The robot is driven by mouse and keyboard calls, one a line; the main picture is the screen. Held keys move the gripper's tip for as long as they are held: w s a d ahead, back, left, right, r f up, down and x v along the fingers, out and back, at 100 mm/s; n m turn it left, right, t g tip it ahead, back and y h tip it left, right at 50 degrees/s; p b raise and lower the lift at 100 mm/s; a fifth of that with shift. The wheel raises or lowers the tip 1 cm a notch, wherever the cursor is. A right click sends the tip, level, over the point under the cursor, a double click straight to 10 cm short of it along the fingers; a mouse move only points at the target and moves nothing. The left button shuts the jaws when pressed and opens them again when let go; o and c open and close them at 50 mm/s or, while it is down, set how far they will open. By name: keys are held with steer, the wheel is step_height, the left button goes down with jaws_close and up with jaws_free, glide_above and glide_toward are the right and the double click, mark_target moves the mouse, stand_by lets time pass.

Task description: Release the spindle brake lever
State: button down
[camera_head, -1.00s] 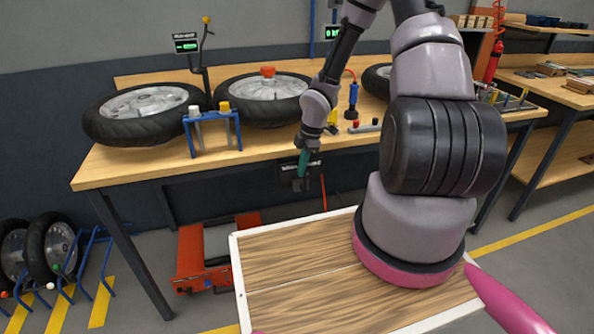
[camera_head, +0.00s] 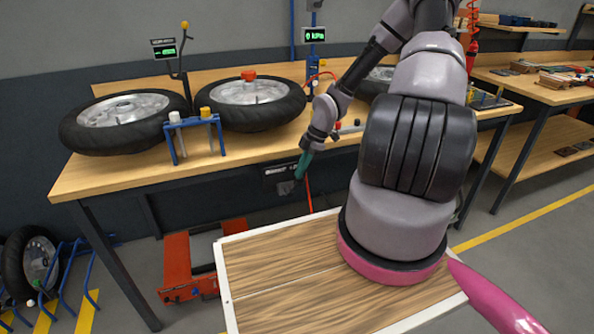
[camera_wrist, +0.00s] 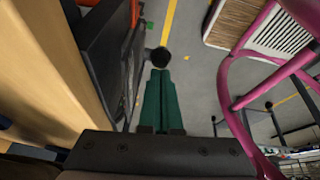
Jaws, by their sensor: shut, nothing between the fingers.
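My gripper (camera_head: 302,170) hangs below the front edge of the workbench, its green fingers pointing down. In the wrist view the green fingers (camera_wrist: 160,78) lie together with nothing between them. A black ball knob (camera_wrist: 160,57) shows at or just past the fingertips; I cannot tell whether they touch it. A dark box with a label (camera_head: 280,177) is fixed under the bench edge, just left of the fingers in the head view. A grey block (camera_head: 286,187) sits at its lower side, close to the fingertips.
The workbench (camera_head: 95,180) carries motorcycle wheels (camera_head: 125,122) and a blue stand (camera_head: 195,125) above my gripper. A red-orange cart (camera_head: 180,270) stands on the floor below. An orange rod or cable (camera_head: 308,190) hangs right of the box.

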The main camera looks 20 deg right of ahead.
steer(key=shift+d+f, duration=0.25)
steer(key=shift+d, duration=0.3)
steer(key=shift+a+r, duration=0.3)
steer(key=shift+r, duration=0.1)
steer(key=v, duration=1.1)
steer(key=shift+s, duration=0.15)
steer(key=shift+r, duration=0.1)
